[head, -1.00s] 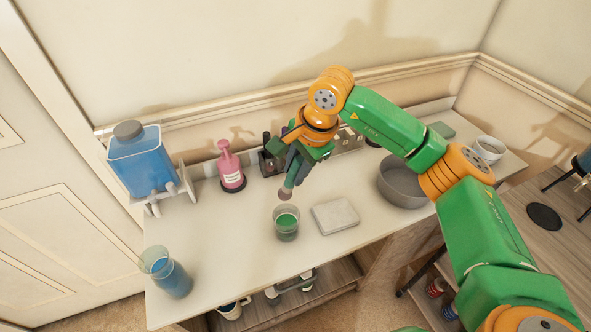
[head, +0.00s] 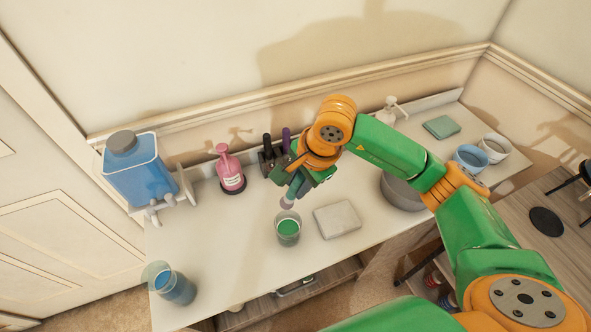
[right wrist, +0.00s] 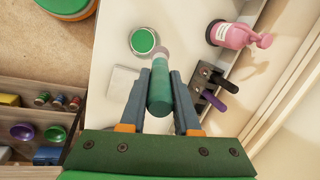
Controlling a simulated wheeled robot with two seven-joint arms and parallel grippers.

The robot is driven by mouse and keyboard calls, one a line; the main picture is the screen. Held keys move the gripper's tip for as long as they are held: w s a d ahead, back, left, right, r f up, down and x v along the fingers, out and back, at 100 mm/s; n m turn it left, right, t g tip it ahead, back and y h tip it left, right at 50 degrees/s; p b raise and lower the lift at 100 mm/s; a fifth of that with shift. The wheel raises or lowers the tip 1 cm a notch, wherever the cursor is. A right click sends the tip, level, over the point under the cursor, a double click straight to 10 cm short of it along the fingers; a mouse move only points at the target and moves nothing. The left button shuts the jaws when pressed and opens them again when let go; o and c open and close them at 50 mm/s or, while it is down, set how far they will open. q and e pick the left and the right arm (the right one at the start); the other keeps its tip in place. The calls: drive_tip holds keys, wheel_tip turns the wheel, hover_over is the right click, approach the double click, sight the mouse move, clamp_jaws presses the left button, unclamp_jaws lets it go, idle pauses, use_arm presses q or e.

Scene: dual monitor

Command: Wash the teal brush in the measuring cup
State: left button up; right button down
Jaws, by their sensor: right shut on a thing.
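My right gripper (head: 298,186) is shut on the teal brush and holds it tilted, its pale tip (head: 286,204) down. In the right wrist view the brush's teal handle (right wrist: 160,90) lies between the two fingers. A small clear cup with green liquid (head: 288,229) stands on the table just below the tip; it also shows in the right wrist view (right wrist: 143,42). The tip appears above or at the rim, not in the liquid. A larger clear vessel with blue liquid (head: 174,285) stands at the front left. My left gripper is not in view.
A grey square pad (head: 337,219) lies right of the cup. A pink pump bottle (head: 229,168), a dark holder with brushes (head: 269,158) and a blue tank (head: 138,172) stand behind. A grey bowl (head: 402,192) is partly hidden by my right arm.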

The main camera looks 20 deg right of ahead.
sight(287, 202)
drive_tip(key=shift+s+f, duration=0.3)
drive_tip(key=shift+f, duration=0.05)
drive_tip(key=f+b, duration=0.6)
drive_tip(key=s+f+b, duration=0.1)
drive_tip(key=f+b, duration=0.2)
drive_tip(key=shift+a+f, duration=0.25)
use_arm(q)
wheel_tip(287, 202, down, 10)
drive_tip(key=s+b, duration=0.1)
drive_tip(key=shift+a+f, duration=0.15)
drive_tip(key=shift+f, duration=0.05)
use_arm(e)
drive_tip(key=shift+f, duration=0.3)
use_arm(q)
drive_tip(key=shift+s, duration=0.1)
use_arm(e)
drive_tip(key=shift+w, duration=0.1)
